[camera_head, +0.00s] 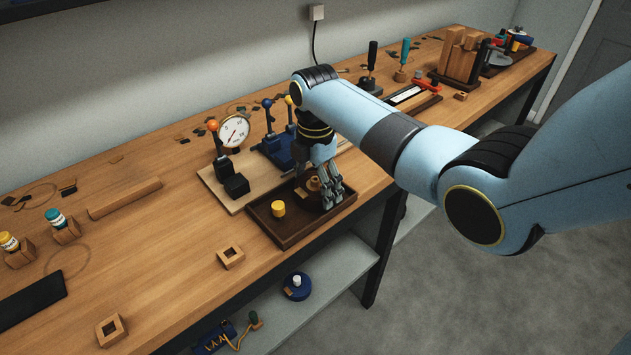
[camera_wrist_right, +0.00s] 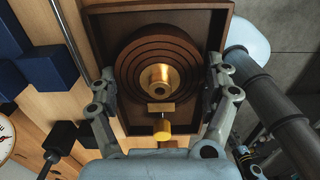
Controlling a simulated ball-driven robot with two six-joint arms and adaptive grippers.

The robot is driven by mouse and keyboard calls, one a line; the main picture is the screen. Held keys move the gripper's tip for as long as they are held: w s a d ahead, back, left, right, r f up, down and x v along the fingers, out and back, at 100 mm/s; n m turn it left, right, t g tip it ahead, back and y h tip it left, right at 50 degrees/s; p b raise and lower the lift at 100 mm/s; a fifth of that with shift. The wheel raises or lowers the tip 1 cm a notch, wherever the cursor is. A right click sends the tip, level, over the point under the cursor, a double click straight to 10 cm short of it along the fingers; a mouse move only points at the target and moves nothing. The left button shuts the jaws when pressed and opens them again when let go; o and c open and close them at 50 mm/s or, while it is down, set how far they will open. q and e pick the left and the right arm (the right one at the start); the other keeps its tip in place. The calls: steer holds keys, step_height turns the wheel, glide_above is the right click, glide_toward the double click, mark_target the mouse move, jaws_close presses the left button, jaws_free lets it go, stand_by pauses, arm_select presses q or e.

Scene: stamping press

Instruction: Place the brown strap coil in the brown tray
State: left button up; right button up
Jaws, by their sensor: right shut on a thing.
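The brown strap coil (camera_wrist_right: 160,78) is a set of dark brown rings around a shiny brass core, with a small brass tag at its near side. My right gripper (camera_head: 326,200) is shut on the coil, with one finger on each side of it in the right wrist view (camera_wrist_right: 161,92). In the head view the fingers hide most of the coil (camera_head: 313,184). The brown tray (camera_head: 318,226) surrounds the coil in both views, and its rim also shows in the wrist view (camera_wrist_right: 150,10). I cannot tell whether the coil touches the tray floor. My left gripper is out of view.
Behind the tray are a pressure gauge (camera_head: 234,131) and a blue press (camera_head: 275,150). A wooden square block (camera_head: 230,256) lies left of the tray. The bench's front edge is close.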

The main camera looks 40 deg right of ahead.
steer(key=shift+f, duration=0.1)
steer(key=o, duration=1.2)
step_height(320, 180, up, 12)
steer(key=shift+r, duration=0.15)
